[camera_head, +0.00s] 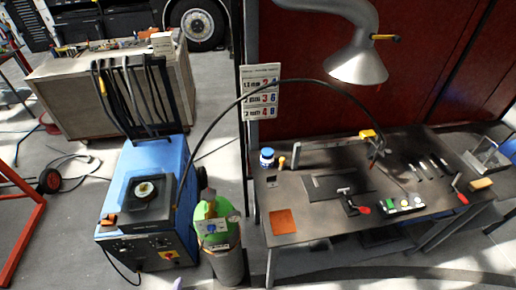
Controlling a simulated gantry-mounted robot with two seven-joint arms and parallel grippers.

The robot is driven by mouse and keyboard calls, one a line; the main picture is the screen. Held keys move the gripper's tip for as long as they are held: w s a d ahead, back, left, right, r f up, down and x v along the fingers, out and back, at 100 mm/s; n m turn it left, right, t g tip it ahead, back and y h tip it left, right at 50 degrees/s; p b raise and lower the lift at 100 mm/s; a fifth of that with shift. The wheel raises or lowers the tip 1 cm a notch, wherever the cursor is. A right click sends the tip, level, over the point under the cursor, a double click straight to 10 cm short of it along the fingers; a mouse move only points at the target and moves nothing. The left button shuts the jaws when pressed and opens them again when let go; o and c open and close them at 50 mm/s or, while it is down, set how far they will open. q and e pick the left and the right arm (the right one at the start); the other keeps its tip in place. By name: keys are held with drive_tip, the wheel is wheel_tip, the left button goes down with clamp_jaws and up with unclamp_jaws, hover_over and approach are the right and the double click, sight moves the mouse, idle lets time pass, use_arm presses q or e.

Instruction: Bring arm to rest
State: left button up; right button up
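Neither of my grippers shows in the head view. I cannot tell which arm the task means. A grey, jointed extraction arm with a wide hood (356,62) hangs at the top over the workbench, with a yellow-tipped handle (385,38) at its right side. The dark workbench (300,222) stands at the right, in front of a dark red panel. A small pale purple shape (178,284) shows at the bottom edge; I cannot tell what it is.
A blue welding machine (145,220) stands at the left, with a green-topped gas cylinder (214,212) beside it. A black hose (262,86) arches to the bench. A clamp with a red handle (352,203) and several small tools lie on the bench.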

use_arm(q)
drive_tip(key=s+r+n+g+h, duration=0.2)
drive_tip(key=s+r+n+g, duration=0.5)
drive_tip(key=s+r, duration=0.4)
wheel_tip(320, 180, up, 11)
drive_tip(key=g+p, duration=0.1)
drive_tip(key=p, duration=1.2)
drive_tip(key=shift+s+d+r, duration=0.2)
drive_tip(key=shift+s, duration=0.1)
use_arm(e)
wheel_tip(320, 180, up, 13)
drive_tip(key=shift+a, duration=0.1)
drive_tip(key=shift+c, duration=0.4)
